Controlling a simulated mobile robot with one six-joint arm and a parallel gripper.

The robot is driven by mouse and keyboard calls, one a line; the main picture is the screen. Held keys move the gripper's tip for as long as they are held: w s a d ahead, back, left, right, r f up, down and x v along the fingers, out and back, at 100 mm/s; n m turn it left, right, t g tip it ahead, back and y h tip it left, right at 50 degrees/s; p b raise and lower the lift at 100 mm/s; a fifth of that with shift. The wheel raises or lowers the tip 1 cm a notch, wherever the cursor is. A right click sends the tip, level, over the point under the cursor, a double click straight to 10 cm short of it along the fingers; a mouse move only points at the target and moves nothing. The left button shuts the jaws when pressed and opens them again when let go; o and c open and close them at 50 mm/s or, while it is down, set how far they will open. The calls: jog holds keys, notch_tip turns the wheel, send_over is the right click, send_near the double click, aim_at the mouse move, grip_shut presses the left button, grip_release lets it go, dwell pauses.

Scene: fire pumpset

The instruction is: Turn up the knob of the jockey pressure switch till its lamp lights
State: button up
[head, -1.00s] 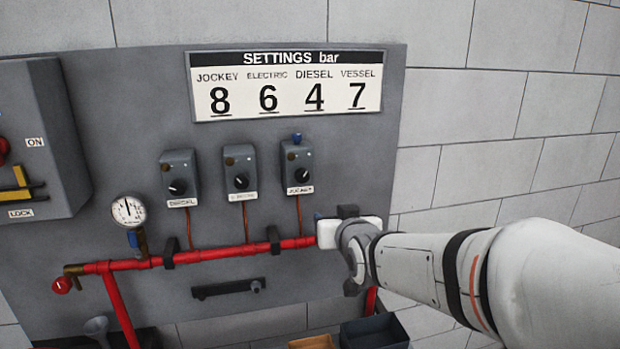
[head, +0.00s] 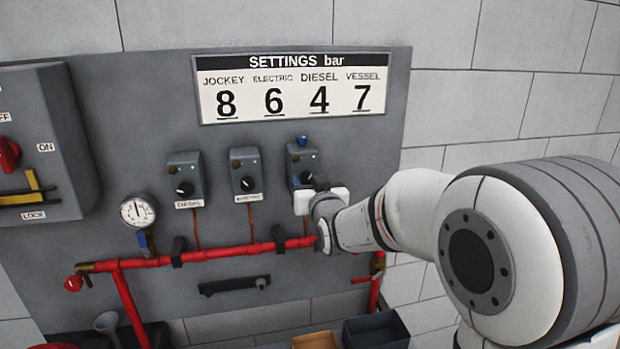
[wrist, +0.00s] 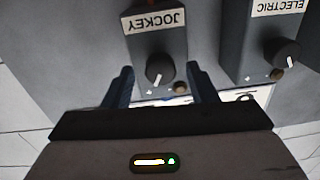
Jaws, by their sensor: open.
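The jockey pressure switch (head: 298,160) is a grey box, rightmost of three on the panel. In the wrist view, which is upside down, its JOCKEY label (wrist: 157,22) and black knob (wrist: 160,68) with a white mark show clearly. My gripper (wrist: 160,70) is open, one finger on each side of the knob; I cannot tell if they touch it. A small brown round spot (wrist: 181,87) beside the knob, perhaps the lamp, is not glowing. In the head view my wrist hides the box's lower part.
The electric switch (head: 247,173) and diesel switch (head: 185,178) stand to the left. A red pipe (head: 215,254) with a gauge (head: 138,211) runs below. The settings sign (head: 292,88) above reads jockey 8.

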jog(key=shift+w, duration=0.2)
jog(key=c, duration=1)
jog(key=shift+o, duration=0.2)
jog(key=shift+f+b, duration=0.2)
jog(key=shift+b, duration=0.7)
jog(key=shift+m+b, duration=0.4)
jog(key=shift+b, duration=0.3)
jog(key=shift+r, duration=0.2)
